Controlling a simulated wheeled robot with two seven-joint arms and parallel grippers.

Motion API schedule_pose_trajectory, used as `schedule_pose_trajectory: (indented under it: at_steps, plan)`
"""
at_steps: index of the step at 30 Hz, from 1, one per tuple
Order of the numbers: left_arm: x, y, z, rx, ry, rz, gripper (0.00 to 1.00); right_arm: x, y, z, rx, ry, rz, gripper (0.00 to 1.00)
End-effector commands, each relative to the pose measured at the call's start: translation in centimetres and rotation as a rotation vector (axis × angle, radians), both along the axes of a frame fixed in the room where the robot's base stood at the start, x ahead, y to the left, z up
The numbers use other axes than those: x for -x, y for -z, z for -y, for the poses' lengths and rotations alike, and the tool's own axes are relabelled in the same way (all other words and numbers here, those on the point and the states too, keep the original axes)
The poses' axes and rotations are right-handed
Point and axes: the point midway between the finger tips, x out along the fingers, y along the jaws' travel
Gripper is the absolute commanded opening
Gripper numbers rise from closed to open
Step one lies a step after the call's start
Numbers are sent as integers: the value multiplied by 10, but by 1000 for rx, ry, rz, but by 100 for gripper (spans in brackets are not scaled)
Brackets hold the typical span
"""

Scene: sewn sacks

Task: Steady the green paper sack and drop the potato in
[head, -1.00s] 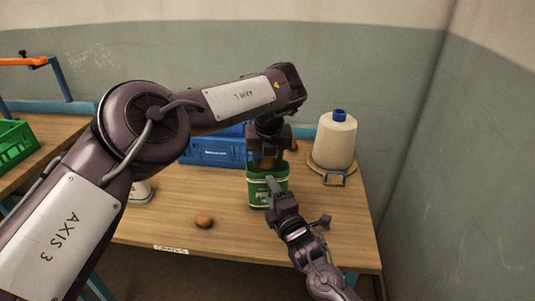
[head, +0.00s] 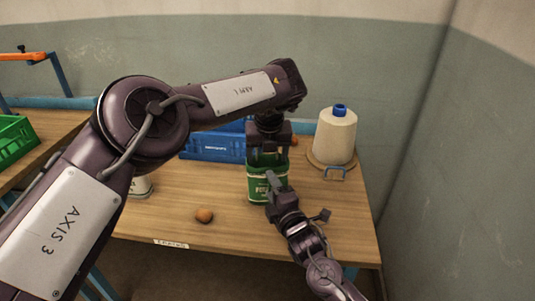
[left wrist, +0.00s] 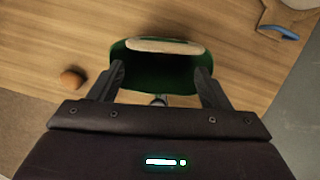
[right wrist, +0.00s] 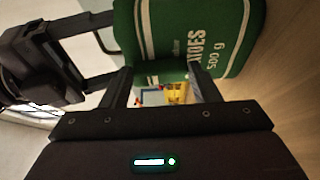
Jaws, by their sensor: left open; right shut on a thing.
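The green paper sack (head: 256,186) stands upright on the table, white lettering on its side. Its open mouth (left wrist: 160,77) shows in the left wrist view; the inside is dark and I cannot make out a potato there. My left gripper (head: 268,160) is open and empty, pointing down right over the mouth. My right gripper (head: 273,184) is shut on the sack's near side at the rim. The sack's printed face (right wrist: 195,40) fills the top of the right wrist view. A brown potato (head: 204,215) lies on the table, left of the sack.
A blue crate (head: 215,147) stands behind the sack. A cone of cream thread (head: 335,137) stands at the back right, beside a small brown object (head: 293,141). A green crate (head: 16,140) is at far left. The table front is mostly clear.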

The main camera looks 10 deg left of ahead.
Motion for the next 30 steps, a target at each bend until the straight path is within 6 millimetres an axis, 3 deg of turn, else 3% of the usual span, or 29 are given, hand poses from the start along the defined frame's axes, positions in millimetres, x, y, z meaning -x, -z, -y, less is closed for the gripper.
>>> schedule_pose_trajectory:
  at_steps: [5,18,23,30]
  plan:
    - [4,-20,1,1,1,3,71,0,2,0,2,0,-3,34]
    - [25,-102,6,-1,0,3,71,0,2,0,3,0,-3,34]
    - [28,-114,7,0,0,2,71,0,2,0,2,0,-3,34]
    - [29,-116,7,0,0,1,71,0,2,0,2,0,-3,34]
